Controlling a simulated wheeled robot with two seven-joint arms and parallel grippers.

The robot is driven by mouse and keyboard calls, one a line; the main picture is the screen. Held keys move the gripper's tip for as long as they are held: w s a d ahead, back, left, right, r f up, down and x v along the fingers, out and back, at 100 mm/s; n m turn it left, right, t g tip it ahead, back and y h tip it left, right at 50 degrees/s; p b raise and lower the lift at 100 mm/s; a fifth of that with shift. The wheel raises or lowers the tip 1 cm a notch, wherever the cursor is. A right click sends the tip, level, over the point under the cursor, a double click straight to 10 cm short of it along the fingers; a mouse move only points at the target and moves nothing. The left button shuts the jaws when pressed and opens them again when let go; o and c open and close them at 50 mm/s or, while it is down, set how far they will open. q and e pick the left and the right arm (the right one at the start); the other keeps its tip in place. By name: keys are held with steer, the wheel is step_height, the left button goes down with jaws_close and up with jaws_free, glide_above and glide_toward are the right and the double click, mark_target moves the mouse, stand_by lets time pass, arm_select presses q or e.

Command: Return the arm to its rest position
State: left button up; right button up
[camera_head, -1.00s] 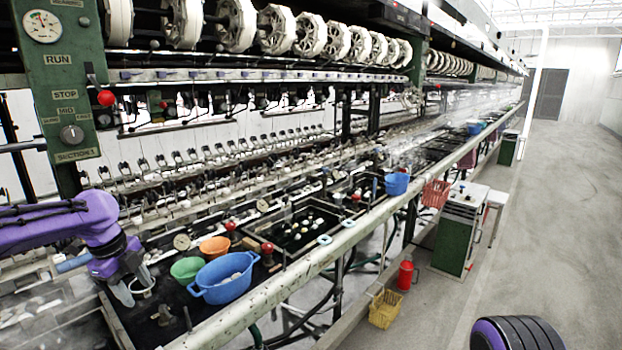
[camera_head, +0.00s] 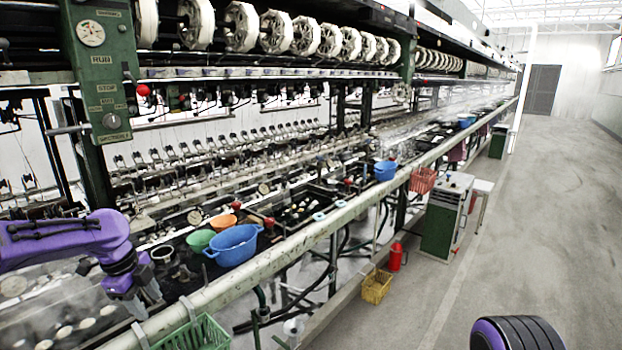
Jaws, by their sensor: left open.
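My purple left arm (camera_head: 65,240) reaches in from the left edge, bent down at a dark wrist joint. My left gripper (camera_head: 146,302) points down at the near edge of the reeling bench, with its jaws apart and nothing seen between them. It is left of the blue basin (camera_head: 233,246) and apart from it. A black and purple rounded part of mine (camera_head: 515,333) shows at the bottom right. My right gripper is not in view.
A green bowl (camera_head: 199,241) and an orange bowl (camera_head: 222,222) stand beside the blue basin. A pale rail (camera_head: 290,241) runs along the bench front. A green basket (camera_head: 200,334) hangs below it. A yellow crate (camera_head: 376,287) stands low. The aisle floor (camera_head: 540,200) at right is clear.

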arm_select(q)
steer(key=s+d+f+n, duration=0.3)
steer(key=s+f+n, duration=0.1)
steer(key=f, duration=0.4)
steer(key=s+d+f+n+p, duration=0.1)
steer(key=s+d+f+n, duration=0.25)
steer(key=f, duration=0.55)
steer(key=s+d+f+n, duration=0.3)
steer(key=f+n, duration=0.2)
steer(key=f, duration=0.3)
steer(key=s+f+n+t+y, duration=0.15)
steer(key=s+f+n, duration=0.45)
steer(key=s, duration=0.6)
steer(key=s+a+r+n+y, duration=0.1)
steer(key=s+n, duration=0.2)
steer(key=s, duration=0.4)
steer(key=s+a+r+n+y+p, duration=0.1)
steer(key=s+a+n+y, duration=0.1)
steer(key=s+n, duration=0.2)
steer(key=s, duration=0.3)
steer(key=shift+s, duration=0.3)
